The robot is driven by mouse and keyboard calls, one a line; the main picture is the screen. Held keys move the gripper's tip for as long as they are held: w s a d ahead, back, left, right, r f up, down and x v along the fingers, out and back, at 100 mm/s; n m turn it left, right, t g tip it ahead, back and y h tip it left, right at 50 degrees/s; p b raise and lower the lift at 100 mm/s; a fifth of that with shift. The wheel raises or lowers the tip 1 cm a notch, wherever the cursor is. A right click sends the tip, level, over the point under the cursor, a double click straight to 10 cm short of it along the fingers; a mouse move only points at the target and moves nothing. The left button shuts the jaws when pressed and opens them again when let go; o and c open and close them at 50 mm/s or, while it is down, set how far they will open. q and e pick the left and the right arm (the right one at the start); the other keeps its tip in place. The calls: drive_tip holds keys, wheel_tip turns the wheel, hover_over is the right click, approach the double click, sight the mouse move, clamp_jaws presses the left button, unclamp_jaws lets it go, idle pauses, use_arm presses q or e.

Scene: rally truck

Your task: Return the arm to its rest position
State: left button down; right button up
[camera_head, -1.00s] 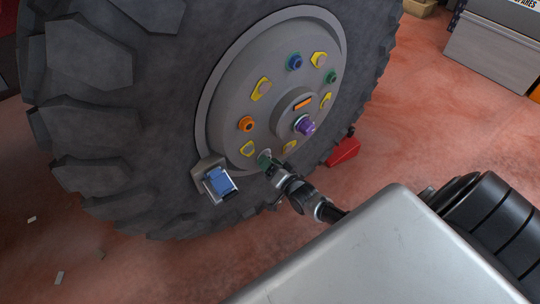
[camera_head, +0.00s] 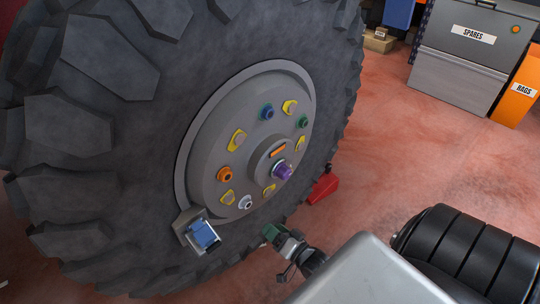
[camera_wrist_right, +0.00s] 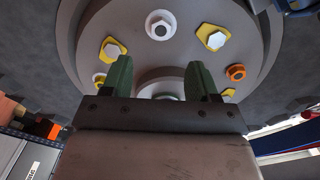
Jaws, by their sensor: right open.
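The big truck wheel (camera_head: 110,130) fills the left of the head view. Its grey hub (camera_head: 208,165) carries a blue nut (camera_head: 267,112), a green nut (camera_head: 303,122), an orange nut (camera_head: 225,174) and a silver nut (camera_head: 246,202), with a purple piece (camera_head: 282,172) at the centre. My right gripper (camera_head: 272,233) is below the hub, apart from the silver nut. In the right wrist view, its two green fingers (camera_wrist_right: 160,80) stand apart with nothing between them, and the silver nut (camera_wrist_right: 160,26) shows beyond them. My left gripper is not in view.
A blue-faced block (camera_head: 203,235) sits at the hub's lower left edge. A red wedge (camera_head: 322,189) lies on the floor by the tyre. Grey SPARES cabinet (camera_head: 462,75) and orange RAGS bin (camera_head: 518,90) stand at the back right. Reddish floor between is clear.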

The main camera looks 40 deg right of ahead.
drive_tip(key=shift+a, duration=0.1)
idle(0.4)
